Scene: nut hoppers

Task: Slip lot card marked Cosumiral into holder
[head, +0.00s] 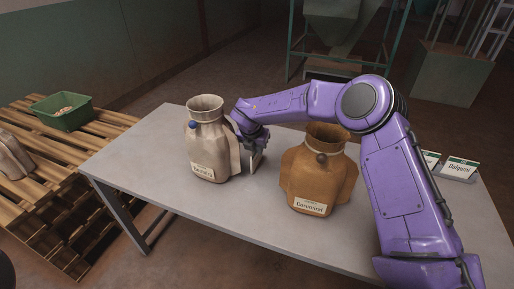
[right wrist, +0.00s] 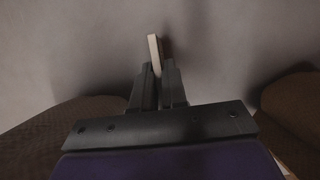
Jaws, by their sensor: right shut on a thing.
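My right gripper (head: 255,146) is low over the table, between the pale sack and the brown sack. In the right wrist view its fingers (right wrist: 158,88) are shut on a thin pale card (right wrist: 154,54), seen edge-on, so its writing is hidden. The brown sack (head: 318,172) stands upright, open at the top, with a front label (head: 311,206) that seems to read Cosumiral. The pale sack (head: 207,140) stands to its left with a label (head: 203,171) too small to read surely. I cannot make out an empty holder. My left gripper is not in view.
A white-and-green card (head: 459,167) reading about Dalqumi stands at the table's right; another (head: 431,159) is partly hidden behind my arm. The grey table (head: 150,150) is clear at left. A green bin (head: 62,112) sits on wooden pallets (head: 45,150).

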